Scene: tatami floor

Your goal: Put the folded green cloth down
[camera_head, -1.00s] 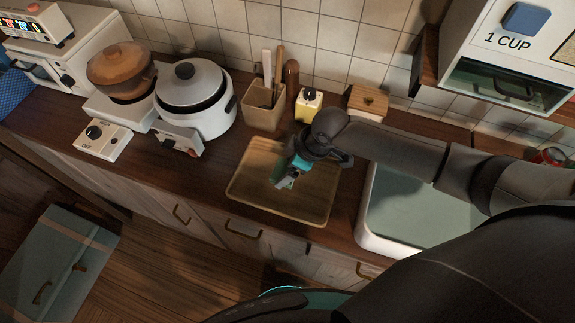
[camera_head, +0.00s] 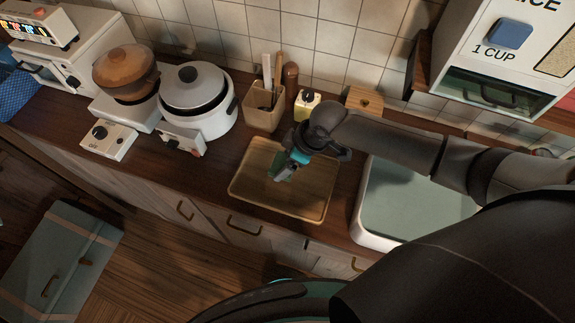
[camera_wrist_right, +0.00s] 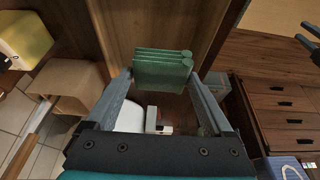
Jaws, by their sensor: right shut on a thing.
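The folded green cloth (camera_wrist_right: 163,70) is a small layered stack between the two fingers of my right gripper (camera_wrist_right: 160,78) in the right wrist view. In the head view, my right gripper (camera_head: 281,174) points down over the wooden tray (camera_head: 308,205), and only a bit of the green cloth (camera_head: 277,174) shows beside the fingers. The gripper is shut on the cloth. I cannot tell whether the cloth touches the tray.
A utensil holder (camera_head: 264,118), a yellow container (camera_head: 306,104) and a wooden box (camera_head: 364,101) stand behind the tray. A white rice cooker (camera_head: 212,122) is to the left, and a sink (camera_head: 415,203) to the right. Bare counter (camera_head: 215,160) shows left of the tray.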

